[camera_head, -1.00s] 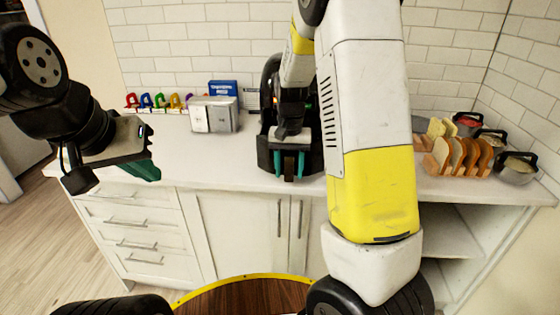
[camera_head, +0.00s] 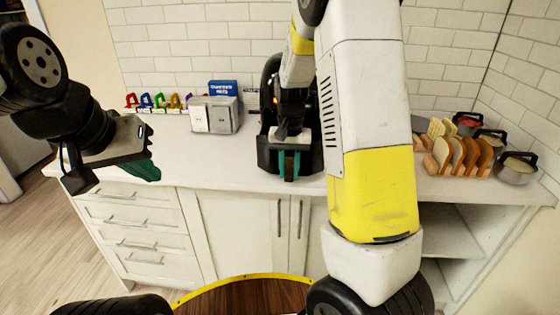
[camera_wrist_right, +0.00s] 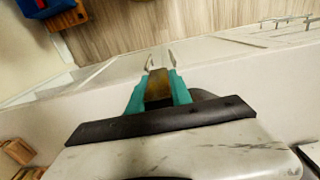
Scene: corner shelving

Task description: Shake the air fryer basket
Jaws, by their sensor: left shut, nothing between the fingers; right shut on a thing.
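The black air fryer (camera_head: 270,100) stands on the counter against the tiled wall, mostly hidden behind my right arm. Its dark basket front (camera_head: 265,155) shows around my right gripper. My right gripper (camera_head: 290,172), with teal fingers, points down at the basket front. In the right wrist view its fingers (camera_wrist_right: 160,88) are shut on a brownish, narrow piece (camera_wrist_right: 158,84), apparently the basket handle. The basket's inside is hidden. My left gripper (camera_head: 142,170) is shut and empty, to the left, near the counter's front edge.
A silver toaster (camera_head: 214,115), a blue box (camera_head: 222,88) and a row of coloured clips (camera_head: 160,101) stand left of the fryer. A bread rack (camera_head: 462,158) and small pots (camera_head: 517,168) stand at the right. The counter's left front is clear.

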